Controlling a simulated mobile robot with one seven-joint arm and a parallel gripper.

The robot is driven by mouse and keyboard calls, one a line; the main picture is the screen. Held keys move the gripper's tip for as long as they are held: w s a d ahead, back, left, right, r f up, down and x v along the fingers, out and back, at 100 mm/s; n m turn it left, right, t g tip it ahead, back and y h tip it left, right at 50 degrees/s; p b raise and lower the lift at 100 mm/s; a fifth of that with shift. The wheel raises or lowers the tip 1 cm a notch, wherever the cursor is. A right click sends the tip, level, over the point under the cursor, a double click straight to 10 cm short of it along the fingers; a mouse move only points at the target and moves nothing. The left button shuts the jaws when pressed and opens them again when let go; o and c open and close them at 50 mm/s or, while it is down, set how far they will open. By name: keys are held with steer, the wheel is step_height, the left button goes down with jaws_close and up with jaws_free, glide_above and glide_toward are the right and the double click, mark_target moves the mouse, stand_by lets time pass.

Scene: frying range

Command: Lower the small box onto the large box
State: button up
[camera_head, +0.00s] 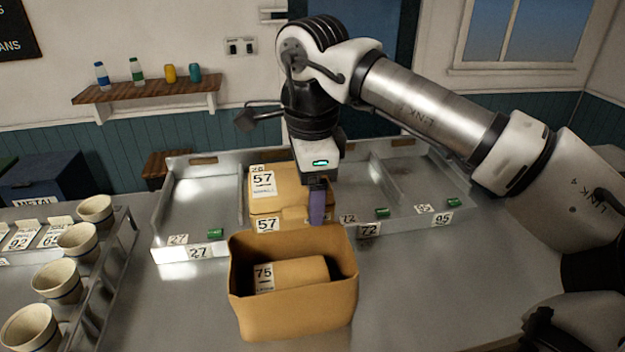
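A tan box (297,183) with a white label reading 57 sits in the middle compartment of the grey metal tray. A large open tan box (300,312) stands in front of the tray. A smaller tan box (300,270) labelled 75 lies inside it, below its rim. Which of these the task calls small and large I cannot tell for sure. My gripper (317,213) points down at the right side of the 57 box, just behind the open box. Its dark purple finger overlaps the 57 box in the picture; contact, grip and finger opening cannot be made out.
The divided grey tray (180,248) has open compartments left and right, with small green items (383,212) along its front. Several cream cups (78,242) stand in a rack at left. Bare metal counter (430,285) lies right of the open box. My arm spans the upper right.

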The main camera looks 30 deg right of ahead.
steer(key=shift+s+a+f+b, duration=0.1)
steer(key=shift+f+b, duration=0.35)
steer(key=shift+f, duration=0.15)
step_height(320, 180, down, 10)
steer(key=b, duration=0.7)
steer(key=shift+b, duration=0.3)
steer(key=shift+f+b, duration=1.6)
steer(key=shift+f, duration=0.3)
steer(key=o, duration=1.1)
steer(key=shift+o, duration=0.2)
steer(key=shift+r, duration=0.1)
step_height(320, 180, up, 16)
steer(key=p, duration=1.1)
